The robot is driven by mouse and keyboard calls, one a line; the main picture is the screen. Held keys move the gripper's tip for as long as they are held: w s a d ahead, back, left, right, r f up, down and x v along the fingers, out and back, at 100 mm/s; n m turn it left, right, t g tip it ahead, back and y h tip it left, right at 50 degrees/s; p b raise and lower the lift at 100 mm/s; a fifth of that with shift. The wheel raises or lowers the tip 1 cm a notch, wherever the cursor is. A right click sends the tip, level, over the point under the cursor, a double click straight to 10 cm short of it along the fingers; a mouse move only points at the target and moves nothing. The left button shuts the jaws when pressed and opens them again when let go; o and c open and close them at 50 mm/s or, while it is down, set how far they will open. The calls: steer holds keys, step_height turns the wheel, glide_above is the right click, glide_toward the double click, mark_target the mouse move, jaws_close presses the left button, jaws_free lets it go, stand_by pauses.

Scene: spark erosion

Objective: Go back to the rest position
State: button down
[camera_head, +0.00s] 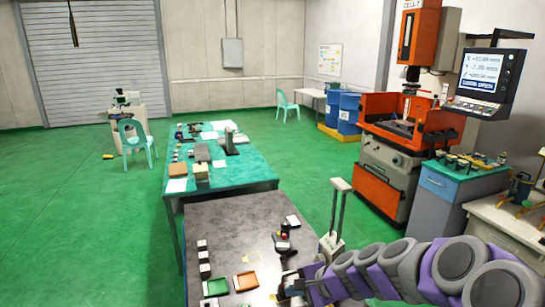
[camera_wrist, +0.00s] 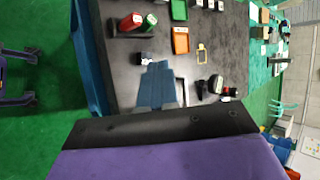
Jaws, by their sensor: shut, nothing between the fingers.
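My gripper (camera_head: 286,289) is at the end of my purple and grey arm, which reaches in from the lower right in the head view. It is over the right front part of the dark-topped table (camera_head: 232,225). In the wrist view the gripper (camera_wrist: 156,66) shows as two blue-grey fingers side by side, pointing at the table top. The fingers are shut with nothing held. A small white and black item lies close to the fingertips in the wrist view; I cannot tell if they touch.
A green tray (camera_head: 215,287) and an orange tray (camera_head: 246,281) lie left of my gripper. A black handheld tool (camera_head: 283,243) lies beyond it. A grey post (camera_head: 338,205) stands at the table's right.

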steer(key=s+a+r+n+g+h+b, duration=0.15)
steer(key=s+n, duration=0.25)
steer(key=s, duration=0.4)
steer(key=s+a+n+g, duration=0.2)
steer(key=s+n, duration=0.1)
steer(key=s, duration=0.5)
steer(key=s+d+n+g+h, duration=0.1)
steer(key=s+d+h, duration=0.1)
steer(key=s, duration=0.5)
steer(key=s+d+n+g+h+b, duration=0.1)
steer(key=s+d+n+h, duration=0.1)
steer(key=s+d, duration=0.3)
steer(key=s+d+f+n+g+h+b, duration=0.1)
steer(key=s+d, duration=0.3)
steer(key=s, duration=0.5)
steer(key=shift+d+n+h, duration=0.2)
steer(key=shift+n+h, duration=0.3)
steer(key=shift+h, duration=0.05)
